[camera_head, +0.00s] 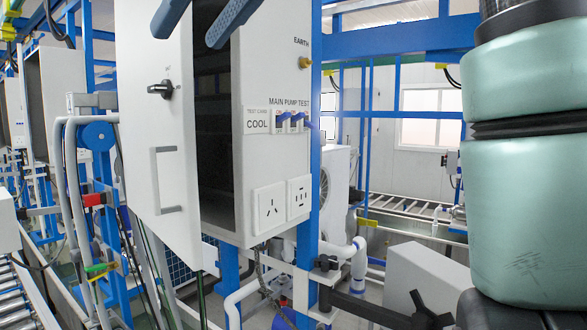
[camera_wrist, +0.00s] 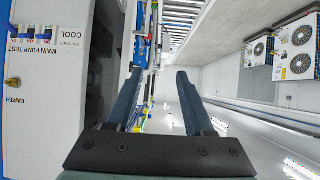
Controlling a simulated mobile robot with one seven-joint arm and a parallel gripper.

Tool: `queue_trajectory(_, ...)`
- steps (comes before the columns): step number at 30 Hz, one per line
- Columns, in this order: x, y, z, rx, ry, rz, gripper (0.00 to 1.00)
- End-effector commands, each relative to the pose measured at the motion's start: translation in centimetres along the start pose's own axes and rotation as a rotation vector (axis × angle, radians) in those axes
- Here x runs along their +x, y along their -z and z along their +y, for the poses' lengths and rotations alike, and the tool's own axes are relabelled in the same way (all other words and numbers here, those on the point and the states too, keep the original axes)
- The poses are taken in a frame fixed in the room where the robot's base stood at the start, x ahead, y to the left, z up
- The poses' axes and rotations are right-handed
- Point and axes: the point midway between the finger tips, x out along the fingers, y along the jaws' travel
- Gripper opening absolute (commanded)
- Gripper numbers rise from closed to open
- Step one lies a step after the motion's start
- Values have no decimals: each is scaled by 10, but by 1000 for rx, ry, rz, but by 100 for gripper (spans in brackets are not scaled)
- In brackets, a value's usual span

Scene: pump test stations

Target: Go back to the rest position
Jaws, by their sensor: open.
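My gripper (camera_head: 190,36) is at the top of the head view, in front of the upper part of a grey-white control cabinet (camera_head: 278,75). Its two dark blue fingers are apart and hold nothing. In the wrist view my gripper (camera_wrist: 157,76) also shows open, with nothing between the fingers. The cabinet door (camera_head: 160,110) stands open to the left, with a black knob (camera_head: 161,89) and a grey handle (camera_head: 166,180). The cabinet's inside is dark. Blue switches (camera_head: 290,121) sit under the "MAIN PUMP TEST" label. The cabinet and its switches (camera_wrist: 32,38) show at the wrist view's left.
Blue frame posts (camera_head: 228,285), white pipes (camera_head: 240,295) and a black clamp knob (camera_head: 424,308) surround the cabinet's base. A roller conveyor (camera_head: 400,205) runs behind. Fan units (camera_wrist: 294,48) show at the wrist view's right. Two wall sockets (camera_head: 284,202) are low on the cabinet.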

Motion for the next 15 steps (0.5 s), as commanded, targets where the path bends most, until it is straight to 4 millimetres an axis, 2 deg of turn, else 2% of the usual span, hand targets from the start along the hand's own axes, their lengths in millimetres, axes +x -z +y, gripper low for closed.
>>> queue_trajectory(1,16,-10,6,8,-13,32,52)
queue_trajectory(10,80,-38,45,50,-161,297,52)
queue_trajectory(15,112,-72,65,68,-304,526,52)
